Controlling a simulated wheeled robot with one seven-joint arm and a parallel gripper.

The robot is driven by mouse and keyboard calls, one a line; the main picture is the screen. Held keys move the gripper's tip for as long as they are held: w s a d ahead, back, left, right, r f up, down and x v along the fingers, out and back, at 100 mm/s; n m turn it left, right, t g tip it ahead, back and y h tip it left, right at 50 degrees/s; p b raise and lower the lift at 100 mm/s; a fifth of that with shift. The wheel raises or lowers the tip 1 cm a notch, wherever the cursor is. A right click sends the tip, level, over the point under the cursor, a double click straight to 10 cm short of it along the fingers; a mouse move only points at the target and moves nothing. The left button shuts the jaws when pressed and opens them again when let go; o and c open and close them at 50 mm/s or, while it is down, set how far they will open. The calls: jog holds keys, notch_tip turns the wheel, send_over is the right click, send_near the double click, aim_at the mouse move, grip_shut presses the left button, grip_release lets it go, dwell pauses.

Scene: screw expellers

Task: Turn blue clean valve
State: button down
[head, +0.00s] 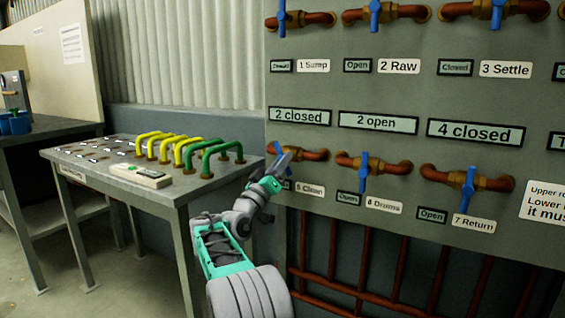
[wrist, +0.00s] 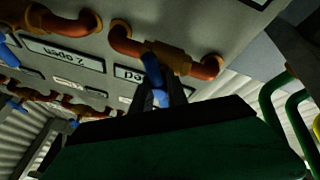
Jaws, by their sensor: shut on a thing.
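The clean valve (head: 297,154) is the leftmost of the lower row on the grey panel, above the label "5 Clean" (head: 310,190). Its blue handle (wrist: 153,72) shows in the wrist view, hanging from the brass body (wrist: 168,57) of the copper pipe. My gripper (head: 281,160) is at this valve, and in the wrist view (wrist: 158,98) its fingers are shut on the handle. In the head view my gripper hides most of the handle and part of the small status label. The handle's exact angle is hard to tell.
The blue drums valve (head: 364,175) and return valve (head: 468,190) are to the right in the same row. More valves line the top. A metal table (head: 190,195) at left holds yellow and green handles (head: 222,153) and a small device (head: 140,175). Copper pipes run below the panel.

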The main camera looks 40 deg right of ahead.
jog(key=c, duration=1.3)
grip_release()
jog(key=shift+r, duration=0.1)
jog(key=shift+a, duration=0.1)
jog(key=p+v, duration=0.1)
jog(key=v, duration=0.6)
jog(key=shift+s+a+f, duration=0.15)
jog(key=shift+a+f, duration=0.05)
jog(key=s+a, duration=0.1)
jog(key=a, duration=0.4)
jog(key=s+a+b, duration=0.1)
jog(key=a, duration=0.1)
jog(key=shift+s+a, duration=0.25)
jog(key=shift+s, duration=0.1)
